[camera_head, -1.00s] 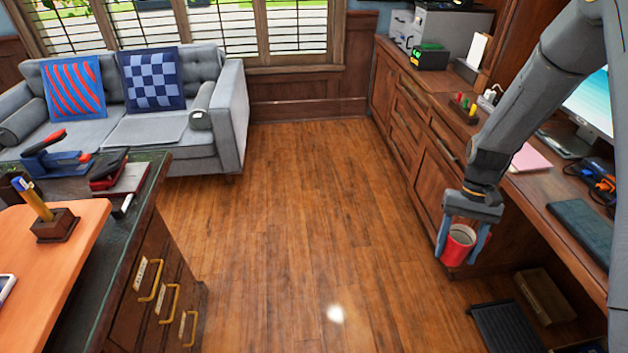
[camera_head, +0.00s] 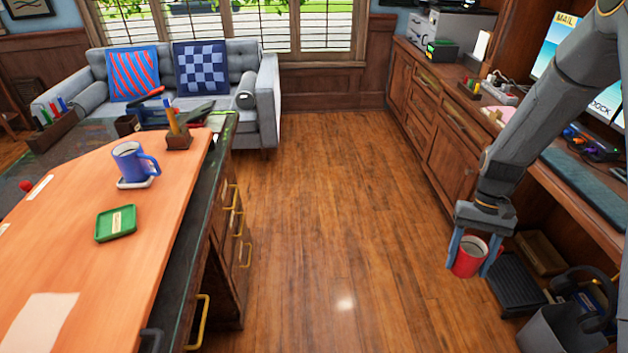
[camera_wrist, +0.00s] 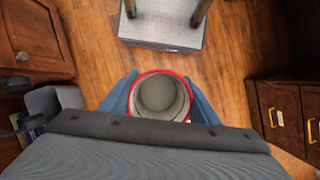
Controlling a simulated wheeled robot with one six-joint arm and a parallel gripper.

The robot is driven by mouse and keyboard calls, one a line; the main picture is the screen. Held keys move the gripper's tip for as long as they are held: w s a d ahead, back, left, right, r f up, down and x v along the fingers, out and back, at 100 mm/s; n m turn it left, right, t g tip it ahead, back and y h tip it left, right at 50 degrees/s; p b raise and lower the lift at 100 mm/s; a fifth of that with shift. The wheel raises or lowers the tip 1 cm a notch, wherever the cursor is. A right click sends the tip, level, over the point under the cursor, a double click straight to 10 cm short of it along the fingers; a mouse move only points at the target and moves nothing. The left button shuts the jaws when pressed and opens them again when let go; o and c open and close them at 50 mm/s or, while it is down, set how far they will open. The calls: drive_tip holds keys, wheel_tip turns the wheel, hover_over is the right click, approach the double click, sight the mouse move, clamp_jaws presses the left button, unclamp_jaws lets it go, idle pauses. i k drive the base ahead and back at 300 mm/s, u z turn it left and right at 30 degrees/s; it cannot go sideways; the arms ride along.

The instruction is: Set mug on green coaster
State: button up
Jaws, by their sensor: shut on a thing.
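My gripper (camera_head: 476,251) is shut on a red mug (camera_head: 468,258) and holds it upright over the floor at the right of the head view. In the wrist view the mug (camera_wrist: 160,97) shows from above, with a red rim and a pale inside that looks empty. A blue finger stands on each side of it. The green coaster (camera_head: 116,223) lies on the orange desk top at the left of the head view, well apart from my gripper. It has a small pale label and nothing stands on it.
A blue mug (camera_head: 130,163) stands on a white coaster (camera_head: 138,183) behind the green one. A pen holder (camera_head: 179,138) stands at the desk's far edge. Wood floor (camera_head: 320,230) lies clear between the desk and the right-hand counter. A bin (camera_head: 560,328) stands at lower right.

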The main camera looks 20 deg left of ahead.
sight(116, 230)
drive_tip(key=u, duration=1.1)
